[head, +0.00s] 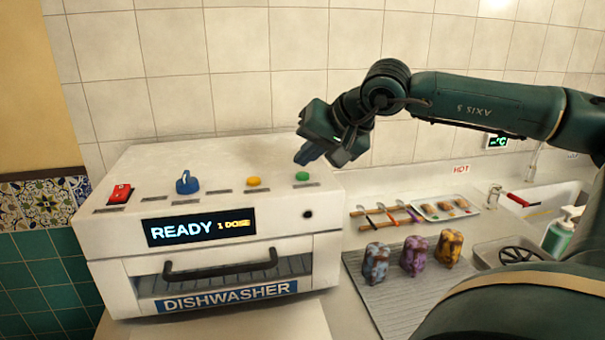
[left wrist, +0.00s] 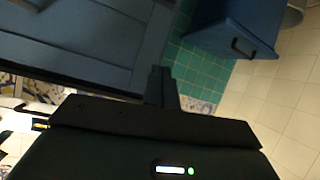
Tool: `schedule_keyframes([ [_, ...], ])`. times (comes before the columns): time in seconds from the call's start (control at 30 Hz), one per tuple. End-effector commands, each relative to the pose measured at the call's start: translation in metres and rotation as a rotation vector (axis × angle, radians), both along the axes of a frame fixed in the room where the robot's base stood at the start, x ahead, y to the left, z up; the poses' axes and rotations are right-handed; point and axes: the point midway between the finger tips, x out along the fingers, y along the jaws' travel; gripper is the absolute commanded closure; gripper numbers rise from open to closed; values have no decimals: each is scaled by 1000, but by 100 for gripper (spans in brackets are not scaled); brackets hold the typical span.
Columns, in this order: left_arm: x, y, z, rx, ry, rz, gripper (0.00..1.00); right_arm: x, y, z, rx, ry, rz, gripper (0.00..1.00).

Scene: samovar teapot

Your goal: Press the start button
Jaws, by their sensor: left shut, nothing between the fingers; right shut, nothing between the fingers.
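The white dishwasher (head: 125,255) stands on the counter, its display (head: 200,227) reading "READY 1 DOSE". On its top are a red switch (head: 120,193), a blue knob (head: 187,182), a yellow button (head: 253,181) and a green button (head: 302,176). The labels beside them are too small to read. My right gripper (head: 318,158) is shut and empty, its fingertips just above the green button; I cannot tell whether they touch it. My left gripper (left wrist: 163,88) is shut and empty in the left wrist view, away from the dishwasher. It is not in the head view.
A sink (head: 555,200) is at the right. A blue cabinet (left wrist: 225,30) shows in the left wrist view.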

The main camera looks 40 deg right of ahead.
Motion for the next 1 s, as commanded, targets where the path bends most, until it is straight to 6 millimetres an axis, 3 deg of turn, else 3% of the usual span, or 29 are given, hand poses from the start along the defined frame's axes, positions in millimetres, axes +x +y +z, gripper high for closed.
schedule_keyframes([
  [0.67,0,1,0,2,1,0,100,0,0,0,0,0,0,100],
  [1.0,0,1,-10,2,0,1,100,0,0,-9,1,-1,1,100],
])
